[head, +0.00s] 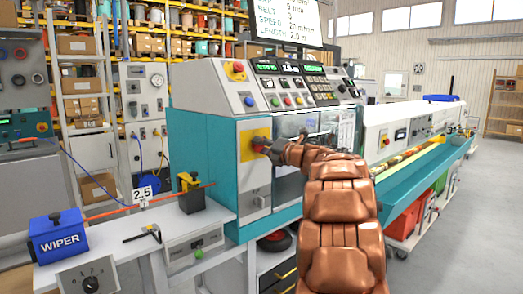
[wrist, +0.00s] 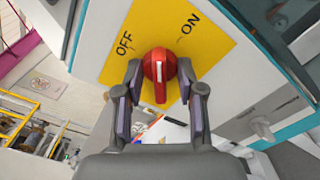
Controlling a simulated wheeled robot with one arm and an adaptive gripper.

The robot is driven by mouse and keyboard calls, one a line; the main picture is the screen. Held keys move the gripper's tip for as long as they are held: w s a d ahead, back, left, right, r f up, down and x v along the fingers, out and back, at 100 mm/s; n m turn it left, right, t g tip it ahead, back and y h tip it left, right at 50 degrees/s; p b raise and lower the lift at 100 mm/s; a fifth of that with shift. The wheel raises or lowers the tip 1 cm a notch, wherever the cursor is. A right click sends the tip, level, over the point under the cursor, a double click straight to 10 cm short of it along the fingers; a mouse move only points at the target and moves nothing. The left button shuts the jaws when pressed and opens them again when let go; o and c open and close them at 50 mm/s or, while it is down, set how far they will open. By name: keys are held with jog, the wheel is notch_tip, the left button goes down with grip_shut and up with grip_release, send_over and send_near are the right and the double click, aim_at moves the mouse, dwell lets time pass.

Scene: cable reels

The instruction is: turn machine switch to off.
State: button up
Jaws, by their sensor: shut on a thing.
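The machine switch is a red rotary knob (wrist: 160,68) with a white line, on a yellow plate (wrist: 112,70) marked OFF at upper left and ON at upper right in the wrist view. Its grip bar and white line run roughly upright in that picture, and I cannot tell which label it is set to. My gripper (wrist: 158,100) is shut on the knob, one finger on each side of it.
The teal and white machine (head: 200,130) has a sloped button console (head: 290,85) above the switch. A long teal trough (head: 420,180) runs to the right. A bench with a blue WIPER block (head: 58,238) stands at the left. Open floor lies at the right.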

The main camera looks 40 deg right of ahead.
jog(key=shift+f+n+b, duration=0.15)
jog(key=shift+n+b, duration=2.45)
jog(key=shift+b, duration=1.25)
jog(key=shift+n+b, duration=1.5)
jog(key=shift+b, duration=0.15)
jog(key=shift+n+b, duration=0.8)
jog(key=shift+b, duration=0.05)
jog(key=o, duration=0.8)
jog(key=shift+o, duration=0.2)
jog(key=shift+s, duration=0.1)
